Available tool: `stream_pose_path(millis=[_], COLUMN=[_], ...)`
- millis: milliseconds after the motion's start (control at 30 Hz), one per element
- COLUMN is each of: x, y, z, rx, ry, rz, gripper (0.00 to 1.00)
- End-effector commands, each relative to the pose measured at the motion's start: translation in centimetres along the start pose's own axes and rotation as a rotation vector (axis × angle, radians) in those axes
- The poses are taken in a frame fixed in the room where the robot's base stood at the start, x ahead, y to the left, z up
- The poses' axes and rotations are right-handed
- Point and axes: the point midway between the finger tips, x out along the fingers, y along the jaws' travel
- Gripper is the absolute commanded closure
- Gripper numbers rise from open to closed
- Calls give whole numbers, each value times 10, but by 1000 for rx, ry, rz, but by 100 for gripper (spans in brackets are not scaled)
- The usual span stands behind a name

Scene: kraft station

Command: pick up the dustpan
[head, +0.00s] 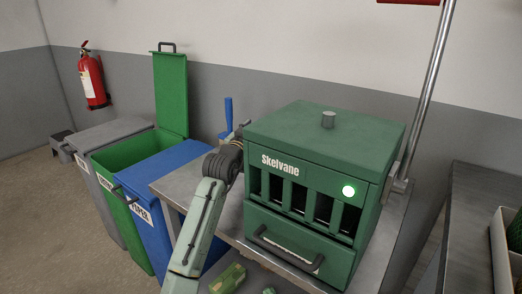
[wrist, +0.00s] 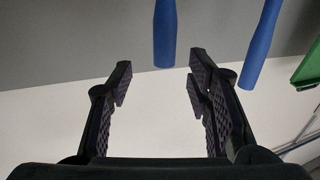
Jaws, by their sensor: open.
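A blue upright handle (head: 228,112) shows in the head view, just behind and left of my gripper (head: 241,129). In the wrist view two blue handles hang into the picture from the top, one near the middle (wrist: 164,34) and one to the right (wrist: 261,42). I cannot tell which belongs to the dustpan; no pan is visible. My gripper (wrist: 160,82) is open and empty in the wrist view. The middle handle is in line with the gap between the fingertips, apart from them. The right handle is outside the right finger.
A green machine (head: 330,140) stands on a metal table (head: 384,245), close right of my arm. Grey (head: 92,140), green (head: 128,150) and blue (head: 172,163) bins stand at left, the green lid (head: 171,95) raised. A fire extinguisher (head: 92,80) hangs on the wall.

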Motion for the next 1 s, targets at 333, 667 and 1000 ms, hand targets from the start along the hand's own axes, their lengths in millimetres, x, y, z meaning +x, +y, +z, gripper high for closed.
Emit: stream_pose_path(millis=[333, 667, 1000], x=[34, 65, 65], y=[-4, -6, -6], z=[-4, 0, 0], rx=[2, 1, 1], ry=[-1, 1, 2], rz=[-1, -1, -1], gripper=[54, 54, 64])
